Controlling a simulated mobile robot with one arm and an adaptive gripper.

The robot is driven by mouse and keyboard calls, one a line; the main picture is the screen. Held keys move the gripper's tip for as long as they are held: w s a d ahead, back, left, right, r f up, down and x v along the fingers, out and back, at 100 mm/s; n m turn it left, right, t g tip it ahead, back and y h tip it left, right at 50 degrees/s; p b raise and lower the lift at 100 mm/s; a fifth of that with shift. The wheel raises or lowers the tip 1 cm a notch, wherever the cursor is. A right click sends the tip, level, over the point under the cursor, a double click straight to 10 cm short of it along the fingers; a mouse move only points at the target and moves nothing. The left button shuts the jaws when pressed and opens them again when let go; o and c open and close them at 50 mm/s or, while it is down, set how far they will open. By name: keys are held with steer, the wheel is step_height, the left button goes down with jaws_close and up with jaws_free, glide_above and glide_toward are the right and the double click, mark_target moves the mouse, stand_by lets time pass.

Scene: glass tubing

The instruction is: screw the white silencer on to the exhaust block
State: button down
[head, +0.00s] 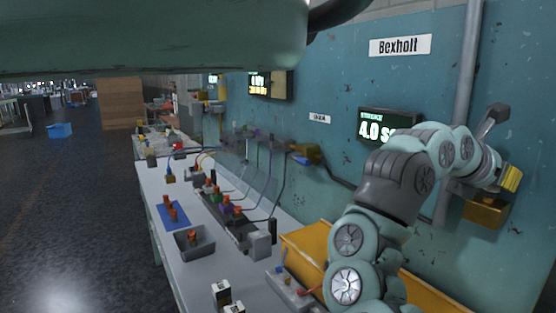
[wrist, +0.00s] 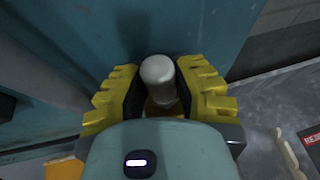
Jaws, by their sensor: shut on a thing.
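The white silencer (wrist: 158,75) is a short rounded cylinder between the yellow-padded fingers of my gripper (wrist: 161,88) in the wrist view. My gripper is shut on it. A brass-coloured part shows just below the silencer, partly hidden by my gripper body. In the head view my gripper (head: 508,179) is at the right wall, just above a brass-coloured block (head: 485,213), which looks like the exhaust block. The silencer is hidden in that view. I cannot tell whether its thread is engaged in the block.
A grey pipe (head: 466,75) runs down the teal wall beside my arm. A yellow-orange tray (head: 308,255) stands below my arm. The long bench (head: 180,255) at left holds a blue mat (head: 165,218), a grey tray (head: 190,255) and several fittings with tubing. The floor at left is open.

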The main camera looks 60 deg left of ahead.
steer(key=shift+d+m+g+h+b, duration=0.1)
steer(key=shift+m+g+h+b, duration=0.3)
steer(key=shift+m+h+b, duration=1)
steer(key=shift+b, duration=0.4)
steer(key=shift+m+g+h+b, duration=0.35)
steer(key=shift+m+g+h, duration=0.35)
steer(key=shift+m+h, duration=0.25)
steer(key=c, duration=0.8)
jaws_free()
steer(key=shift+n, duration=0.35)
